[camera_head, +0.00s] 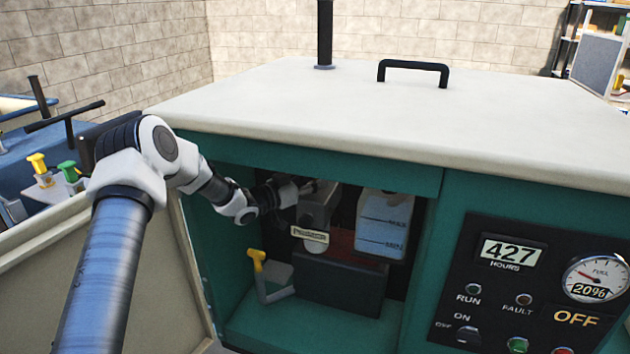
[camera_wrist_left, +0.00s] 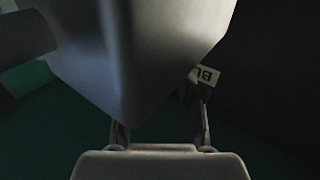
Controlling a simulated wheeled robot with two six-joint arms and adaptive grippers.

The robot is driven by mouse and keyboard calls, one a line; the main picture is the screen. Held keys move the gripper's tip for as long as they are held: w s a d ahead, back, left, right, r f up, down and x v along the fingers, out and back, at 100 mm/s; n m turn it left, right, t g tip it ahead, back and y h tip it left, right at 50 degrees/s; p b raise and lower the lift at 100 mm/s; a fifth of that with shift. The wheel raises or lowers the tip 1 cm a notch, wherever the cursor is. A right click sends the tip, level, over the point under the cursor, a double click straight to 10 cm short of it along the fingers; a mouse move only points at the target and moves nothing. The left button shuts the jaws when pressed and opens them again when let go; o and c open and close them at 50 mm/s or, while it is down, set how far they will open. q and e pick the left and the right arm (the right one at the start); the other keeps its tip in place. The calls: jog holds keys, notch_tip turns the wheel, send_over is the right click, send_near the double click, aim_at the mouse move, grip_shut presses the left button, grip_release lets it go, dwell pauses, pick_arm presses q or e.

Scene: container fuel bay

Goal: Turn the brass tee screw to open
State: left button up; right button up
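My left arm reaches into the open compartment of the green cabinet. Its gripper (camera_head: 306,187) is at the upper part of a grey housing (camera_head: 316,212), dark and small in the head view. In the left wrist view the two fingers of my left gripper (camera_wrist_left: 161,130) stand apart, with nothing clearly between them. A large grey body (camera_wrist_left: 130,55) fills the upper middle there. Beside it are a small pale piece (camera_wrist_left: 193,76), possibly the brass tee screw, and a label (camera_wrist_left: 208,75) reading "BL", partly hidden. I cannot make out the screw's turn. My right gripper is not in view.
A yellow handle (camera_head: 257,258) stands low on the left. The cabinet lid (camera_head: 370,110) overhangs the opening. The open door (camera_head: 90,280) is at left.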

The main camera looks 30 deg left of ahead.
pick_arm(q)
grip_shut()
jog(key=n+y+b, duration=0.1)
jog(key=y, duration=0.1)
jog(key=n+t+y+b, duration=0.1)
jog(key=shift+s+d+n+y, duration=0.1)
jog(key=shift+d+n+y, duration=0.2)
jog(key=shift+y, duration=0.1)
jog(key=shift+d+r+n+y+b, duration=0.1)
jog(key=shift+n+y+b, duration=0.35)
jog(key=shift+n+y, duration=0.6)
jog(key=shift+m+y, duration=0.25)
grip_release()
